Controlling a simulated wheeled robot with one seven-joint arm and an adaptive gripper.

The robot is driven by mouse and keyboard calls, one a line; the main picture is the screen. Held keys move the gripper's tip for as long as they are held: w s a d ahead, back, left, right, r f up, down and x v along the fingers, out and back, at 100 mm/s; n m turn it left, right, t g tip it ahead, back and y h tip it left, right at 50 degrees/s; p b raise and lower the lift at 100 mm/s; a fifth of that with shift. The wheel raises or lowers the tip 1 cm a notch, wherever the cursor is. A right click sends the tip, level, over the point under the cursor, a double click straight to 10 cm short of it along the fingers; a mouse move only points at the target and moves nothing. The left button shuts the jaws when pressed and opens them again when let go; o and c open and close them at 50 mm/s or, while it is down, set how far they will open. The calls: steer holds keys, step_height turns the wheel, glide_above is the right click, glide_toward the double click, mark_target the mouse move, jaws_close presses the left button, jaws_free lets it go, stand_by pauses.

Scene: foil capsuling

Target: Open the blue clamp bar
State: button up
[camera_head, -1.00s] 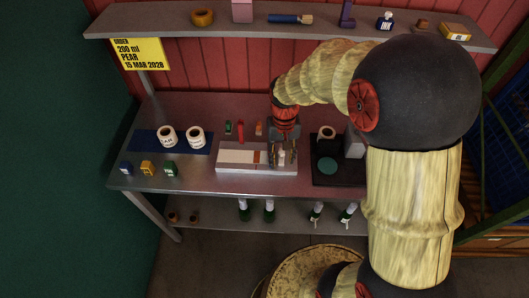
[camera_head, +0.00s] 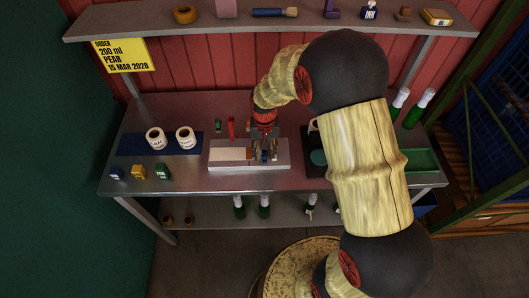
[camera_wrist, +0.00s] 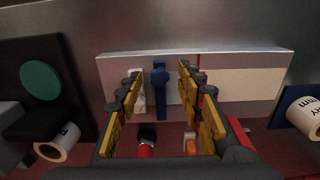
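The blue clamp bar (camera_wrist: 160,88) stands out on the pale clamp block (camera_wrist: 228,60) in the wrist view, its long side running toward me. My gripper (camera_wrist: 161,76) is open, with one yellow-padded finger to each side of the bar. Gaps show between the bar and both fingers, so I see no grip on it. In the head view my gripper (camera_head: 264,146) points down over the right part of the block (camera_head: 230,165); the fingers partly hide the bar there.
Two label rolls (camera_head: 156,138) stand on a blue mat left of the block. Small blue, yellow and green blocks (camera_head: 139,172) sit at the table's front left. A dark plate with a green disc (camera_head: 318,157) lies just right. Red and orange items (camera_wrist: 190,143) lie behind the block.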

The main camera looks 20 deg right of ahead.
steer(key=shift+c, duration=1.2)
jaws_close()
